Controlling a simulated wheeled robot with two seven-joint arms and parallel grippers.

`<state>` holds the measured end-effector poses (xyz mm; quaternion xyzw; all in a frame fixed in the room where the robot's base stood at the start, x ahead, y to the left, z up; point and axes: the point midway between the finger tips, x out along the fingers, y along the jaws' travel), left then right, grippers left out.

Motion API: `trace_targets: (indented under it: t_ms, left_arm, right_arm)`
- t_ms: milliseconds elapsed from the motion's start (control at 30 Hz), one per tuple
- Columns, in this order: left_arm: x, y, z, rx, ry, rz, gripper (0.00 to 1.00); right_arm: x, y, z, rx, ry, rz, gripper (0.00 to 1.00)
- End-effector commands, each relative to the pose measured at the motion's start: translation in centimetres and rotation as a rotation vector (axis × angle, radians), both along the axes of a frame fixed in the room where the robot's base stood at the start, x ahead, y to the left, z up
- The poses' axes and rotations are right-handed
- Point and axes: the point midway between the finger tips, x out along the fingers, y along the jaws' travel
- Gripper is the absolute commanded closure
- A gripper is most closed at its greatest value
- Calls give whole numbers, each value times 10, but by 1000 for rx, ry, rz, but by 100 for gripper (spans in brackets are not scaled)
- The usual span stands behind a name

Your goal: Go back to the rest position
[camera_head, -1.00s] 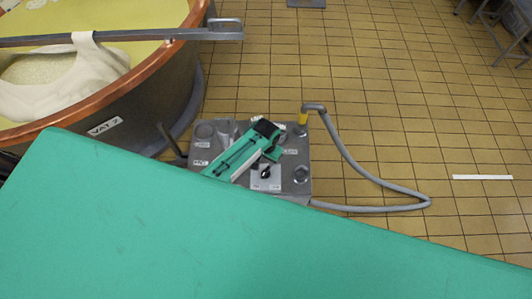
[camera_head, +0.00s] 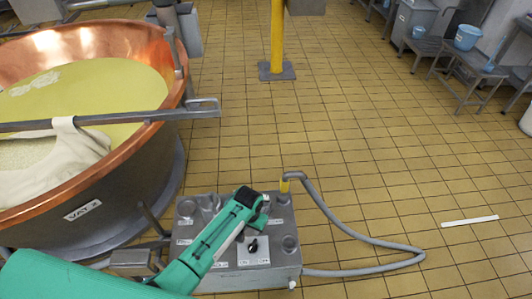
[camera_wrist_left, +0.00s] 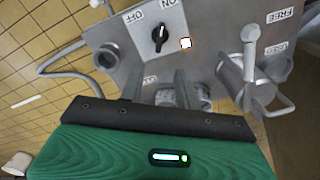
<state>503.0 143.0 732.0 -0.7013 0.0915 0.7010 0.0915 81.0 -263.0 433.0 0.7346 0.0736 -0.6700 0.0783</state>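My left arm enters the head view from the lower left, over a grey control box (camera_head: 275,278). Its left gripper (camera_head: 258,212) is near the middle of the box, with the fingers mostly hidden. In the left wrist view, two grey fingers (camera_wrist_left: 157,85) stand apart, with nothing clearly held between them. A black knob (camera_wrist_left: 160,36) on a white ON/OFF plate lies beyond the fingertips, apart from them. The knob also shows in the head view (camera_head: 252,246). A small lit lamp (camera_wrist_left: 186,43) is beside it. My right gripper is not in view.
A copper vat (camera_head: 140,170) labelled VAT 2, with a cloth (camera_head: 60,155) over a bar, stands at left. A grey hose (camera_head: 345,228) loops right from the box. A yellow post (camera_head: 277,40) stands behind. The tiled floor (camera_head: 370,150) is mostly clear.

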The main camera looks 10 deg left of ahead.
Motion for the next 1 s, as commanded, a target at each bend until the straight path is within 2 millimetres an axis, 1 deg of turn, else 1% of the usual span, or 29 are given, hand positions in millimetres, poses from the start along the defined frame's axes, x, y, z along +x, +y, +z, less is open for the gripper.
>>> trace_targets:
  t_ms: [133, 200, 267, 367, 400, 467, 500, 567, 600, 667, 700, 767, 800, 867, 900, 1000]
  left_arm:
    - [0, 0, -1, 0, 0, 0, 67]
    - [-5, 2, -9, -1, 1, 3, 67]
    - [-13, 6, -25, -3, 1, 9, 67]
    - [-39, 18, -69, -7, -1, 25, 67]
    - [-55, 24, -91, -9, -5, 31, 67]
    - [-83, 34, -126, -10, -12, 41, 67]
    - [-103, 42, -148, -10, -17, 47, 67]
    - [-137, 53, -179, -11, -24, 53, 67]
    - [-161, 60, -198, -10, -29, 56, 67]
    - [-198, 71, -223, -8, -38, 57, 67]
    - [-224, 78, -238, -7, -43, 59, 67]
    - [-264, 88, -257, -6, -49, 59, 67]
    - [-290, 94, -268, -4, -55, 57, 67]
    - [-325, 101, -280, -4, -62, 54, 67]
    - [-347, 106, -285, -3, -67, 53, 67]
    - [-388, 114, -294, -4, -78, 49, 67]
  right_arm:
    - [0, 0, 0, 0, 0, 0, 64]
    - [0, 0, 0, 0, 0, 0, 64]
    - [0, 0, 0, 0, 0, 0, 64]
    - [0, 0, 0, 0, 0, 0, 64]
    - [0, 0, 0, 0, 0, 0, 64]
    - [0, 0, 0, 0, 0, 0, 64]
    - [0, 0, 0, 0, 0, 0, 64]
    - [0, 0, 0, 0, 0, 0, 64]
    - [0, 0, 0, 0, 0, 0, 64]
    - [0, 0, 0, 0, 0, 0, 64]
    - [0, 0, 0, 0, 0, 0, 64]
    - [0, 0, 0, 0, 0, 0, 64]
    - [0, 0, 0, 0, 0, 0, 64]
    - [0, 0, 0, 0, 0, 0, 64]
    - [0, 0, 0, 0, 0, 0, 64]
    - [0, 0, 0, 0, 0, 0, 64]
